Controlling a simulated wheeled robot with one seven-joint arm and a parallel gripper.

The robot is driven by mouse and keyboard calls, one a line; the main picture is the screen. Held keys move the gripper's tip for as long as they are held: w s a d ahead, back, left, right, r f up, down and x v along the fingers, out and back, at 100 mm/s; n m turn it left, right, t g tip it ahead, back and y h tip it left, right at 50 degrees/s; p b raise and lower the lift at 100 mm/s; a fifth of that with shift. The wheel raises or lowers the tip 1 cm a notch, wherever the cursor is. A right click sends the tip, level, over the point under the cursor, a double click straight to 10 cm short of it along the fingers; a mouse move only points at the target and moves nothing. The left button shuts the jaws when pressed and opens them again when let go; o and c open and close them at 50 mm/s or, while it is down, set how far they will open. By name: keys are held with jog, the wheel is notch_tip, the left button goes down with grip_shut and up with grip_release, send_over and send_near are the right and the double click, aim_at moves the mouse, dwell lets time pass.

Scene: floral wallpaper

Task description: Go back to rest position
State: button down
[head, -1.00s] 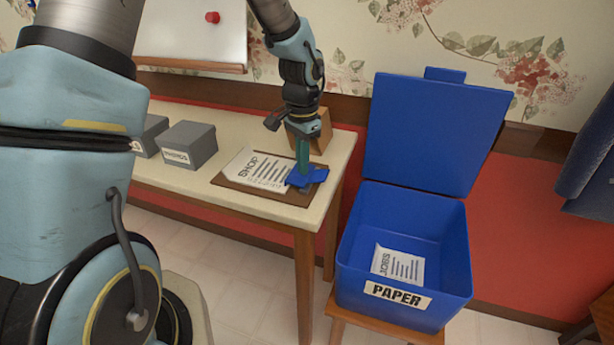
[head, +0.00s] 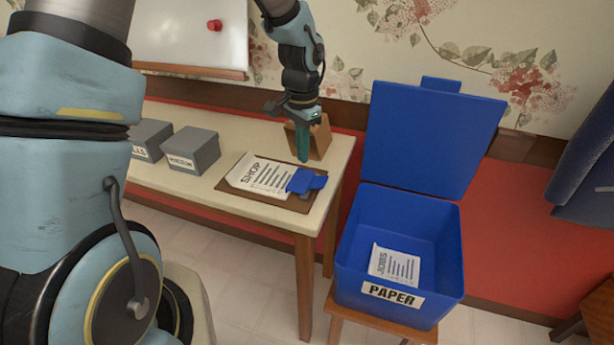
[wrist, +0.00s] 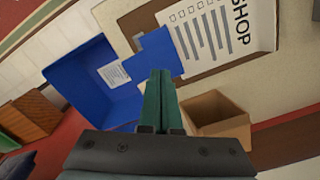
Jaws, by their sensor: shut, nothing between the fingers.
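My gripper (head: 303,158) is shut and empty, its green fingers pointing down above the back right part of the table (head: 232,140). It is apart from the blue clip (head: 306,181) on the brown clipboard (head: 282,200), which lies in front of it. A white sheet headed SHOP (head: 258,176) lies on the clipboard. In the wrist view the closed fingers (wrist: 160,75) show in the middle, with the blue clip (wrist: 157,52) behind their tips and the SHOP sheet (wrist: 215,30) to the upper right.
A blue PAPER bin (head: 450,262) with its lid (head: 430,140) open stands right of the table, holding a JOBS sheet (head: 394,263). A small open cardboard box (head: 319,137) stands behind my fingers. Two grey boxes (head: 193,149) are left. A whiteboard (head: 190,35) hangs above.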

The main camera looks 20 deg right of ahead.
jog(key=shift+r, duration=0.6)
jog(key=s+a+r+n, duration=0.1)
jog(key=a+n, duration=0.3)
jog(key=a, duration=0.6)
jog(key=s+a+r+n+t, duration=0.1)
jog(key=a+r+n, duration=0.3)
jog(key=a, duration=0.6)
jog(key=s+a+r+n, duration=0.2)
jog(key=a+n, duration=0.3)
jog(key=a, duration=0.5)
jog(key=shift+r+n+t, duration=0.25)
jog(key=shift+n+t, duration=0.05)
jog(key=shift+a, duration=0.1)
